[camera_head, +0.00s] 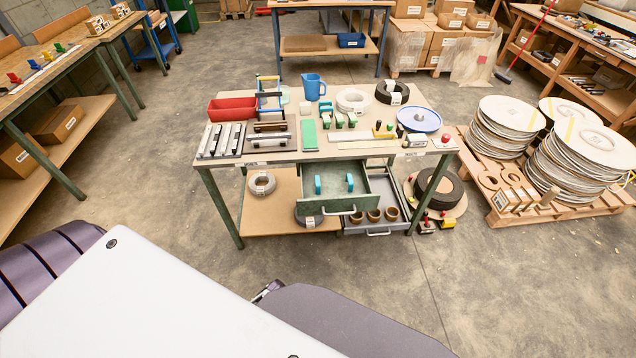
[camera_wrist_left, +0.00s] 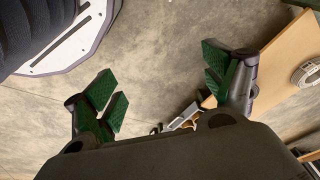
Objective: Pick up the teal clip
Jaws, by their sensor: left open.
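Two small teal pieces, one on the left (camera_head: 318,184) and one on the right (camera_head: 350,182), stand in the open green drawer (camera_head: 372,200) under the workbench in the head view. Several small green and teal pieces (camera_head: 339,121) also stand on the bench top. They are too small to tell which is the teal clip. My left gripper (camera_wrist_left: 162,88) is open and empty in the left wrist view, its green-padded fingers wide apart over bare floor. No teal piece shows between the fingers. My right gripper is in neither view.
The workbench (camera_head: 272,158) carries a red bin (camera_head: 232,109), a blue jug (camera_head: 313,86) and a blue dish (camera_head: 419,119). A grey drawer (camera_head: 399,223) with brown rings is open below the green one. Cable reels (camera_head: 590,150) stand right. Floor before the bench is clear.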

